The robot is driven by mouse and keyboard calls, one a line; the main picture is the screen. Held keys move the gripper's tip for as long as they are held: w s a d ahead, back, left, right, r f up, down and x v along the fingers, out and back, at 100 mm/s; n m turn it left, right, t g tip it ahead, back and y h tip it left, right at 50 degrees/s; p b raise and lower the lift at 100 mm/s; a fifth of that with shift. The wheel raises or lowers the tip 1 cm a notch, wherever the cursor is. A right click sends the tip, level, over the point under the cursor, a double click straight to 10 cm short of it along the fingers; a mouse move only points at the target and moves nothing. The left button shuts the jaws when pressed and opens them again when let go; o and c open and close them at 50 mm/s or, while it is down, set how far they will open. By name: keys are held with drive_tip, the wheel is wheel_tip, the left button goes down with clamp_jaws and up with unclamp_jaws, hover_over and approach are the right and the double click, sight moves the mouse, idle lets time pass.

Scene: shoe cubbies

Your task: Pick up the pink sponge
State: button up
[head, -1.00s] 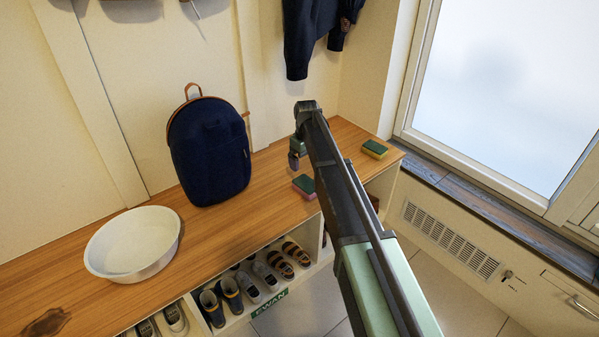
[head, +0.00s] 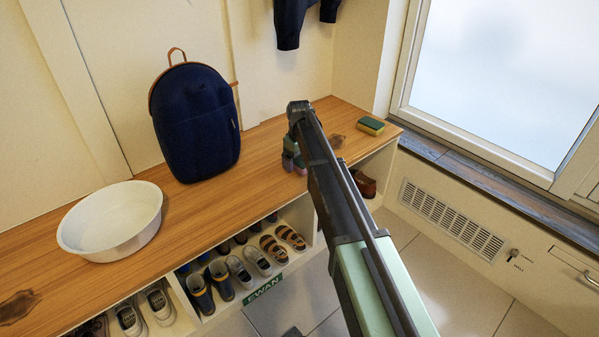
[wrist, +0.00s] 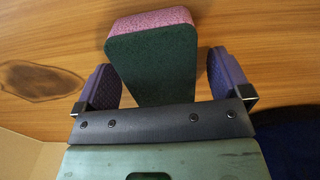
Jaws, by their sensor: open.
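The pink sponge (wrist: 150,18) has a dark green scouring face and stands out between my fingers in the wrist view. My gripper (wrist: 162,82) is open, with one purple finger on each side of the sponge. A gap shows between the sponge and each finger. In the head view my gripper (head: 293,160) is low over the wooden bench top, at the sponge (head: 301,170), which is mostly hidden by the gripper and arm.
A yellow sponge with a green top (head: 371,124) lies at the bench's right end. A navy backpack (head: 195,122) and a white basin (head: 110,222) stand to the left on the bench (head: 220,212). Shoes fill the cubbies below. A dark jacket (head: 290,22) hangs above.

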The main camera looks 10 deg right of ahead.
drive_tip(key=c, duration=1)
drive_tip(key=shift+r+p, duration=0.2)
drive_tip(key=shift+p, duration=0.2)
wheel_tip(320, 180, up, 20)
drive_tip(key=p, duration=1.9)
drive_tip(key=shift+f+p, duration=0.15)
drive_tip(key=shift+p, duration=0.2)
drive_tip(key=shift+o, duration=1.1)
drive_tip(key=shift+c, duration=0.8)
